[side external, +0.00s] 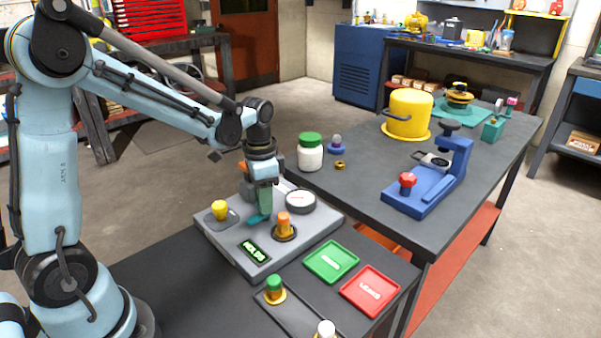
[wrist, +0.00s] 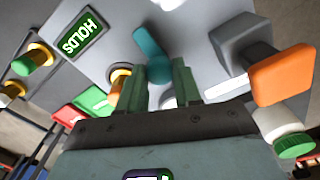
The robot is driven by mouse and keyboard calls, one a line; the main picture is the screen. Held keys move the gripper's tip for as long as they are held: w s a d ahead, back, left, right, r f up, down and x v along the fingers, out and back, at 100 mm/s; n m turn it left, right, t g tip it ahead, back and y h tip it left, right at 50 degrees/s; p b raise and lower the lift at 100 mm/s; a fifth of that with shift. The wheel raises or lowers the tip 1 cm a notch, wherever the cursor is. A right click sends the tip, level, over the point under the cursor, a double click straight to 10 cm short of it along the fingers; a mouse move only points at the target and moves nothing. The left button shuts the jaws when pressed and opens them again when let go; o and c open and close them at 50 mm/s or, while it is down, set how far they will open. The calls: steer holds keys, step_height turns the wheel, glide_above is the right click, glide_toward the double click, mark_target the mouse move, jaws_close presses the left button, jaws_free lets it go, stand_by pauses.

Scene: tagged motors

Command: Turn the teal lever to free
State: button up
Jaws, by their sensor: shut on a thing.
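The teal lever (side external: 257,220) is on the grey test panel (side external: 228,247); in the wrist view its rounded end (wrist: 148,40) shows and its shank runs between my fingers. My gripper (side external: 264,207) points down over the panel, its two green fingers (wrist: 163,88) close around the lever, shut on it. The fingers hide part of the lever. A lit green display (side external: 256,250) on the panel reads HOLDS in the wrist view (wrist: 82,33).
An orange-topped fitting (side external: 284,222), a yellow knob (side external: 219,209) and a round gauge (side external: 300,201) crowd the panel around my gripper. A green tray (side external: 331,262) and a red tray (side external: 369,291) lie in front. A green-capped part (side external: 274,288) stands nearby.

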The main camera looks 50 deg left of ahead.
steer(key=o, duration=1)
steer(key=shift+o, duration=0.2)
steer(key=shift+r, duration=0.15)
step_height(320, 180, up, 12)
steer(key=s+d+f+n+t, duration=0.4)
steer(key=s+d+t, duration=0.3)
steer(key=s, duration=0.1)
steer(key=shift+f+n, duration=0.25)
steer(key=shift+n, duration=0.15)
